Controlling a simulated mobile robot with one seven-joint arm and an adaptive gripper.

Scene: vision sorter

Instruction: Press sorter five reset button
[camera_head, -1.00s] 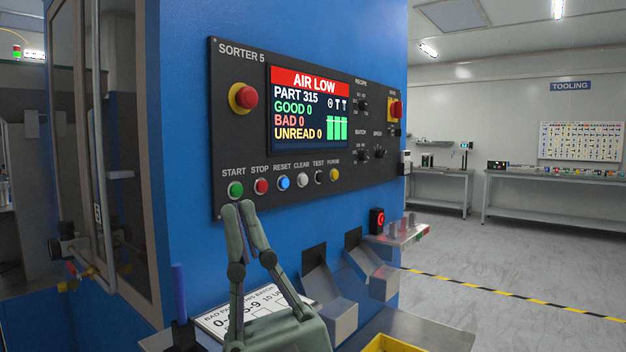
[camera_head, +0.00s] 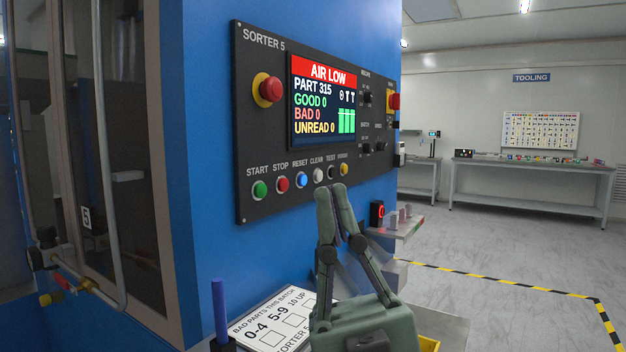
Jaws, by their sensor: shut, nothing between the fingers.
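The SORTER 5 panel (camera_head: 262,130) is a black plate on the blue cabinet. Its blue RESET button (camera_head: 302,180) sits in the bottom row, between the red STOP button (camera_head: 282,184) and the pale CLEAR button (camera_head: 318,174). The RESET button looks lit and is uncovered. My gripper (camera_head: 333,190) is shut and empty, pointing up. In the picture its fingertips are just below and right of RESET, under the CLEAR and TEST buttons. I cannot tell how far they are from the panel. The screen (camera_head: 323,100) reads AIR LOW, PART 315, GOOD 0, BAD 0, UNREAD 0.
A red emergency knob (camera_head: 268,89) sticks out at the panel's upper left. A green START button (camera_head: 260,189) is at the row's left end. Below are a printed card (camera_head: 262,318), a blue pen (camera_head: 219,308) and a partly hidden yellow tray (camera_head: 430,344). Open floor lies right.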

